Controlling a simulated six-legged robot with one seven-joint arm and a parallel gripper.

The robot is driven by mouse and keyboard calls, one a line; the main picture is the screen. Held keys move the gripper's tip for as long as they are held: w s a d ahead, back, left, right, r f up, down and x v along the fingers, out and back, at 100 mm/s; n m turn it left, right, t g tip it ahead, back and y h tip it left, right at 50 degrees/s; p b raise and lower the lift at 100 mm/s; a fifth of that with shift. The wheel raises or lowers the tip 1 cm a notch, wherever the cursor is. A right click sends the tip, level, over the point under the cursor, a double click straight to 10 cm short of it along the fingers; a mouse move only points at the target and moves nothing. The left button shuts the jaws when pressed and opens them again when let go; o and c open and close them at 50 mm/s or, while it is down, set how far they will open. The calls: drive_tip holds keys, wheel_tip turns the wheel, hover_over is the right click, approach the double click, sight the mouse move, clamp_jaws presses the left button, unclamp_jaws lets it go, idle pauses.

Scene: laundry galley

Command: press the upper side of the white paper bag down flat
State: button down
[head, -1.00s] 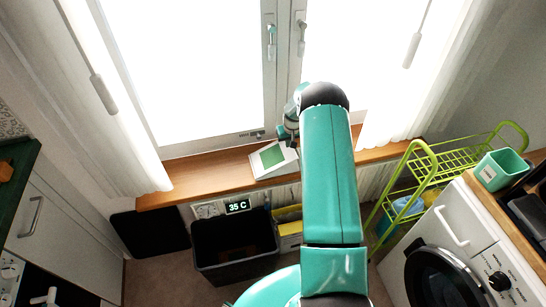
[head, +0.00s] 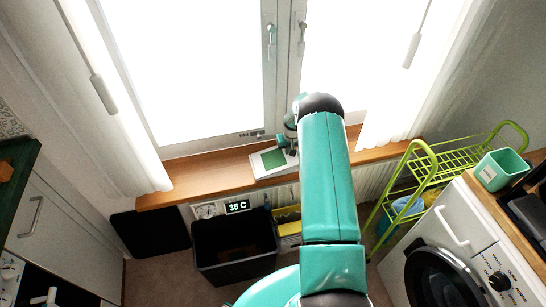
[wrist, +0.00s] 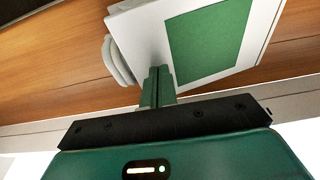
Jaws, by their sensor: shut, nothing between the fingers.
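The white paper bag (head: 257,168) lies on the wooden windowsill, with a green panel on its upper side. It also fills the upper part of the wrist view (wrist: 145,40), where a pale looped handle shows at its left edge. My gripper (wrist: 159,70) is shut and empty. Its fingertips are over the bag's upper side, left of the green panel, and seem to touch it. In the head view my gripper (head: 286,142) is at the bag's back right, partly hidden by my arm. The upper side looks low and nearly flat.
The window stands behind the wooden sill (head: 210,175). A green wire cart (head: 435,170) and a washing machine (head: 445,250) stand at right. The sill left of the bag is clear.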

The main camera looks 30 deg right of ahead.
drive_tip(key=shift+f, duration=1.75)
drive_tip(key=shift+r, duration=5.1)
drive_tip(key=s+a+r, duration=0.1)
drive_tip(key=a+r, duration=0.3)
drive_tip(key=r, duration=0.4)
drive_tip(key=s+a+r+n+t, duration=0.1)
drive_tip(key=a+r, duration=0.3)
drive_tip(key=r, duration=0.5)
drive_tip(key=s+a+r, duration=0.1)
drive_tip(key=a+r, duration=0.3)
drive_tip(key=r, duration=0.4)
drive_tip(key=s+a+r+n+t, duration=0.1)
drive_tip(key=s+a+r, duration=0.9)
drive_tip(key=s+r, duration=0.15)
drive_tip(key=s+a+r, duration=0.1)
drive_tip(key=s+a, duration=0.2)
drive_tip(key=s, duration=0.4)
drive_tip(key=s+a+r+t, duration=0.1)
drive_tip(key=s+a+r, duration=0.1)
drive_tip(key=s, duration=0.5)
drive_tip(key=s+a+r+n, duration=0.1)
drive_tip(key=s+a, duration=0.3)
drive_tip(key=s, duration=0.3)
drive_tip(key=shift+s+a+r+y, duration=0.15)
drive_tip(key=shift+s+r+y, duration=0.05)
drive_tip(key=shift+r+y, duration=0.1)
